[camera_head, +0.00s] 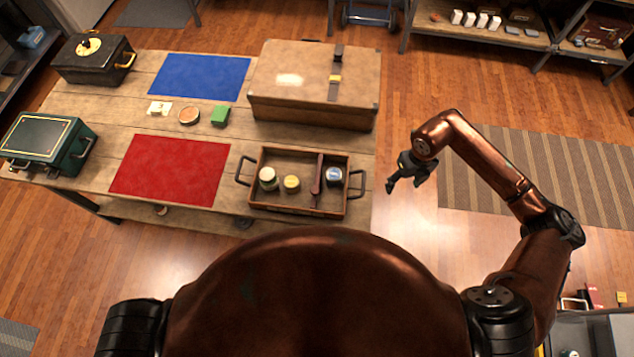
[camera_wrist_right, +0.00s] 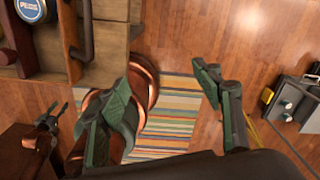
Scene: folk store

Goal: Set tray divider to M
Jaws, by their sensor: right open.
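The wooden tray (camera_head: 300,211) with dark side handles stands on the near right part of the table in the head view. Its reddish-brown divider (camera_head: 318,175) stands upright across it, right of the middle. Two jars, a larger one (camera_head: 268,179) and a smaller yellow-lidded one (camera_head: 291,183), are left of the divider. A blue-lidded jar (camera_head: 334,176) is right of it. I cannot read an M mark on the tray. My right gripper (camera_head: 391,187) is open and empty, right of the tray beyond the table edge. In the wrist view its fingers (camera_wrist_right: 170,95) are apart. My left gripper is not in the head view.
A large brown case (camera_head: 290,110) stands behind the tray.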

